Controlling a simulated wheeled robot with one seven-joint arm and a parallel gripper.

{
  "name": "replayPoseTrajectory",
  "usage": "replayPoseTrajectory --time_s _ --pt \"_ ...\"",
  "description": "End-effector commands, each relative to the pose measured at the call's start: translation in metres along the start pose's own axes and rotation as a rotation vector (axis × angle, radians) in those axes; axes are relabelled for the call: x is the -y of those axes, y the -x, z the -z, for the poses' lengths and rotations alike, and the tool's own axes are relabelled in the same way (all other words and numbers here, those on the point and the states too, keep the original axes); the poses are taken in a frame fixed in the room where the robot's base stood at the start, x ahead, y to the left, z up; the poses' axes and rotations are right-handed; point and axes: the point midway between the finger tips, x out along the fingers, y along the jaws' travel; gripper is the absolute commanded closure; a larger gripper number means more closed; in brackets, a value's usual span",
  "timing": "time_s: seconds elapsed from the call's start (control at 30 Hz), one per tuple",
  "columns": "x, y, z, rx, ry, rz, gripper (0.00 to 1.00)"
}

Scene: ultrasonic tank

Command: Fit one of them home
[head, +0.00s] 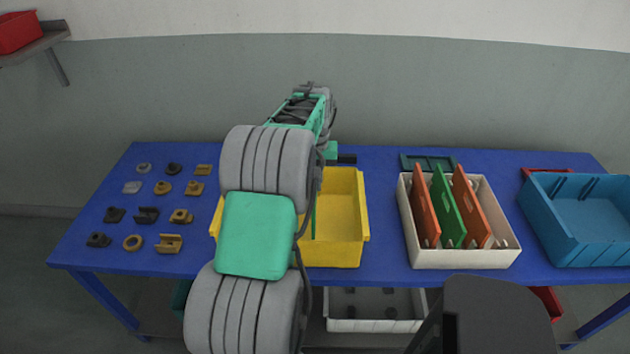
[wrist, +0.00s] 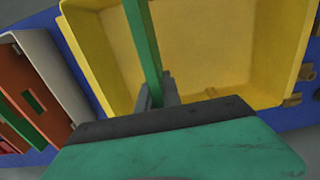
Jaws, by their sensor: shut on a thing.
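My gripper (wrist: 157,92) is shut on a thin green divider panel (wrist: 145,45), seen edge-on in the wrist view. The panel is over or within the open yellow bin (wrist: 86,45). In the head view my arm hides the gripper and much of the bin (head: 342,256); only a narrow green strip of the panel (head: 313,222) shows beside the arm. I cannot tell whether the panel touches the bin's floor or walls. A white crate (head: 464,259) to the right holds an orange panel (head: 424,208), a green panel (head: 446,207) and another orange panel (head: 469,205), standing upright.
Small brown and grey parts (head: 133,243) lie in rows at the left of the blue table (head: 385,255). A blue bin (head: 570,225) stands at the right end. A dark green tray (head: 428,161) lies behind the white crate. A grey tray (head: 375,325) sits below the table.

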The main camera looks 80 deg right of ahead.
Motion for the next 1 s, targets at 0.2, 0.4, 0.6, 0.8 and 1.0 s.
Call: replayPoseTrajectory --time_s 0.2,0.4,0.6,0.8,1.0 --pt "0.000 -0.008 0.000 -0.001 0.000 0.000 1.00" --pt "0.000 -0.015 0.000 -0.001 0.000 0.000 1.00" --pt "0.000 -0.022 0.000 -0.001 0.000 0.000 1.00" --pt "0.000 -0.030 0.000 0.000 0.000 0.000 1.00" --pt "0.000 -0.037 0.000 0.000 0.000 0.000 1.00"
